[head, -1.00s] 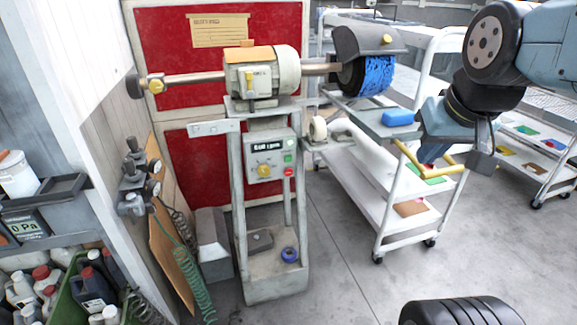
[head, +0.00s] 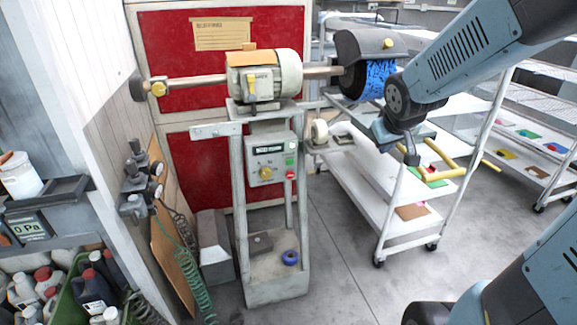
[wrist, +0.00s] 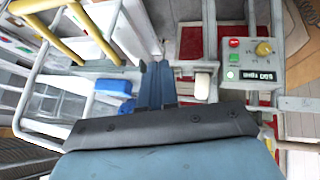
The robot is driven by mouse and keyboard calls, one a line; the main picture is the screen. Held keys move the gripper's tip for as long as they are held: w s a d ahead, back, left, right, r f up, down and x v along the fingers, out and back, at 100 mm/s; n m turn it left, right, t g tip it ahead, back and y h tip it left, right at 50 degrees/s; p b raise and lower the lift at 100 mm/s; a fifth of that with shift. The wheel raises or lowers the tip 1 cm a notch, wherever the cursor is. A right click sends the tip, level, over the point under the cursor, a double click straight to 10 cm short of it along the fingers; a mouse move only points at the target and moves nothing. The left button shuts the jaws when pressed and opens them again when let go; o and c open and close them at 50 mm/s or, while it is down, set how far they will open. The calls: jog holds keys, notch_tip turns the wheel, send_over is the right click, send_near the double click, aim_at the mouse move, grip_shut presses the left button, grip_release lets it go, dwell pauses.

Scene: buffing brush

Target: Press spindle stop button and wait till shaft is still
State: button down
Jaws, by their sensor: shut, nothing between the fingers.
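The spindle control box (head: 271,161) sits on the front of the grey buffing stand. It has a small display, a yellow knob, a green button (head: 290,160) and a red button (head: 290,175) below it. The box also shows at the upper right of the wrist view (wrist: 250,58), with the red button (wrist: 234,43). The blue buffing brush (head: 374,78) is on the shaft (head: 322,73) under a dark hood; I cannot tell from stills whether it turns. My gripper (wrist: 156,70) is shut and empty, to the right of the box in the head view and apart from it.
Bottles in a green bin (head: 72,295) and a green coiled hose are at left. The floor before the stand is clear.

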aim_at(290, 174)
jog(key=w+a+f+n+y, duration=0.3)
jog(key=w+a+f, duration=0.2)
jog(key=w+f, duration=0.55)
jog(key=a+f+n+y, duration=0.1)
jog(key=a+f+y, duration=0.7)
jog(key=a+f, duration=0.5)
jog(key=shift+s+f+n, duration=0.2)
jog(key=shift+f+n, duration=0.2)
jog(key=shift+f, duration=0.4)
jog(key=shift+w, duration=0.1)
jog(key=w+a, duration=0.2)
jog(key=w, duration=0.6)
jog(key=shift+w+a, duration=0.15)
jog(key=shift+w, duration=0.05)
dwell(0.7)
jog(key=shift+w+a+r, duration=0.1)
jog(key=shift+w+a, duration=0.05)
jog(key=shift+w, duration=0.25)
